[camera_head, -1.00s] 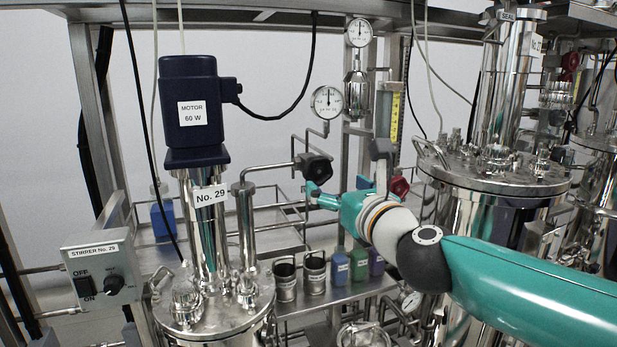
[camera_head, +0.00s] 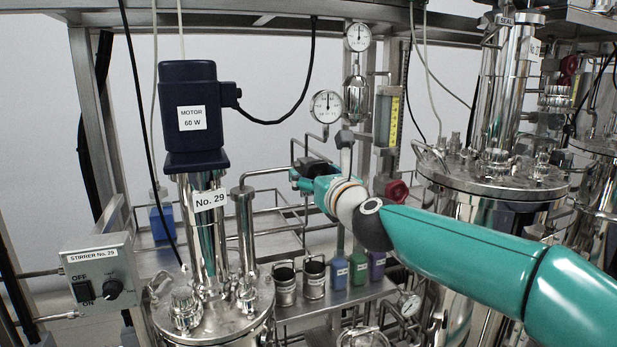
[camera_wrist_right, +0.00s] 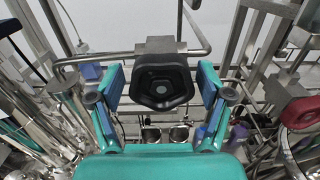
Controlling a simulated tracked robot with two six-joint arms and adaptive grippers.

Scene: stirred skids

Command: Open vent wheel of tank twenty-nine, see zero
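The black vent wheel (camera_wrist_right: 162,82) sits on a metal block at the end of a bent pipe beside the tank labelled No. 29 (camera_head: 210,199). In the right wrist view it lies between the two fingers of my right gripper (camera_wrist_right: 162,86), which are spread with a gap on each side. In the head view my right gripper (camera_head: 303,178) is at the wheel and partly hides it. A round white pressure gauge (camera_head: 326,107) stands just above; its needle points roughly upward, but its figures are too small to read. My left gripper is out of view.
A red wheel (camera_head: 397,191) is to the right of my right wrist. Bottles (camera_head: 358,268) and metal cups (camera_head: 285,285) stand on the shelf below. The stirrer switch box (camera_head: 97,273) is at the left, and another tank (camera_head: 490,180) at the right.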

